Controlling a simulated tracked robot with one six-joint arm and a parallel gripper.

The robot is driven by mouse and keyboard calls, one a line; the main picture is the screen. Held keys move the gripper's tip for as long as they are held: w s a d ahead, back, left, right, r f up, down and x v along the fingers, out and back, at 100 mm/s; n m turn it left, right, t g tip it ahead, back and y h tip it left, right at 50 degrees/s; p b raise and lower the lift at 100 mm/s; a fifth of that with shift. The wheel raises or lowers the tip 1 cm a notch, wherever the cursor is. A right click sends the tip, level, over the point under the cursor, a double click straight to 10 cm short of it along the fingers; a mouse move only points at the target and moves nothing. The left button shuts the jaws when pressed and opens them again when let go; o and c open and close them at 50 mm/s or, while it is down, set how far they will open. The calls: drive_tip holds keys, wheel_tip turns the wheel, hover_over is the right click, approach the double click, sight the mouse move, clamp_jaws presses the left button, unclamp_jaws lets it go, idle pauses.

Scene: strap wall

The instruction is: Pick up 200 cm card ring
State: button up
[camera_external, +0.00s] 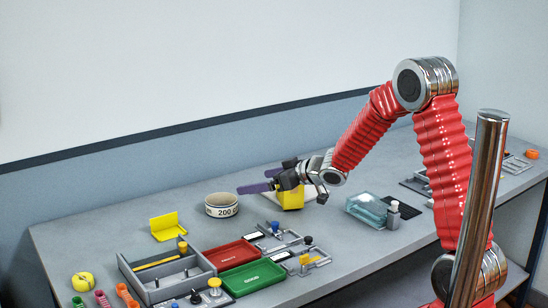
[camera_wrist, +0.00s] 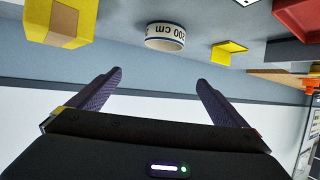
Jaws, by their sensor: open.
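The 200 cm card ring (camera_external: 222,206) is a white band with dark edges and "200 cm" lettering. It sits on the grey table towards the back, left of my gripper. In the wrist view the ring (camera_wrist: 165,37) shows upside down near the top, beyond and between the fingertips. My gripper (camera_external: 262,181) has purple fingers and hangs above the table to the right of the ring, pointing left. In the wrist view its two fingers (camera_wrist: 158,80) are wide apart with nothing between them. The ring is apart from both fingers.
A yellow block (camera_external: 291,198) stands beneath my gripper. A yellow angled piece (camera_external: 164,227) lies left of the ring. A red tray (camera_external: 231,254), a green tray (camera_external: 252,276) and a grey divided box (camera_external: 150,285) lie in front. The wall rises behind the table.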

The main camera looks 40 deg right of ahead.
approach(235, 203)
drive_tip(key=shift+s, duration=0.25)
drive_tip(key=shift+x, duration=4.3)
drive_tip(key=shift+a+x, duration=0.2)
drive_tip(key=shift+x, duration=2.35)
drive_tip(key=shift+r, duration=0.25)
drive_tip(key=shift+c, duration=0.2)
